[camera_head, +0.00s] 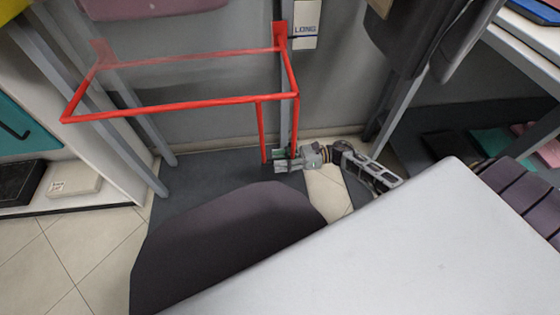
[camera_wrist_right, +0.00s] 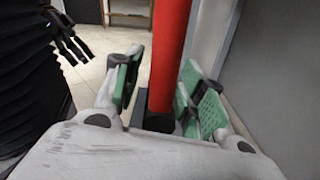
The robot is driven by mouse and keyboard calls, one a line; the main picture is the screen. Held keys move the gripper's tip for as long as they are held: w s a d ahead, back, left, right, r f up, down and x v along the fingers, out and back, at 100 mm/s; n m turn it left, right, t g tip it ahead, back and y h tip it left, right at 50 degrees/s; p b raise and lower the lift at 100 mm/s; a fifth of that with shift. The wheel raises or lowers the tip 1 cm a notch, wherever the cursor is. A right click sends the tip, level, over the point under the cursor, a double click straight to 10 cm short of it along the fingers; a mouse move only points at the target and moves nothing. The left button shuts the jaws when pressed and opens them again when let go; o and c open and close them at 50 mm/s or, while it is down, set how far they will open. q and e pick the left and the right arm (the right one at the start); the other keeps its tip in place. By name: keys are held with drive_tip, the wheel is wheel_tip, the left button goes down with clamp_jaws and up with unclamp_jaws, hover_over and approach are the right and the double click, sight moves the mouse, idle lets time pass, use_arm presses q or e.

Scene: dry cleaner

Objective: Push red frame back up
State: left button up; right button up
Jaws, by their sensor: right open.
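The red frame (camera_head: 180,102) is a loop of thin red tube standing out roughly level from a grey upright post (camera_head: 286,90). Red bars run down from its right side beside the post. My right gripper (camera_head: 283,160) is low down at the bottom of these bars, coming in from the right. In the right wrist view, a red bar (camera_wrist_right: 170,45) stands upright between the green-padded fingers of my right gripper (camera_wrist_right: 160,92). The fingers are apart, with gaps beside the bar. My left gripper does not show clearly in either view.
A pale table (camera_head: 390,240) fills the lower right, close to my right arm. A dark rounded seat-like shape (camera_head: 220,235) is in front of the frame. A white shelf unit (camera_head: 75,190) stands at left, and dark garments (camera_head: 415,35) hang at upper right.

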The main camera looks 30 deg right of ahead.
drive_tip(key=shift+a, duration=0.15)
clamp_jaws()
drive_tip(key=shift+r, duration=0.1)
idle(0.4)
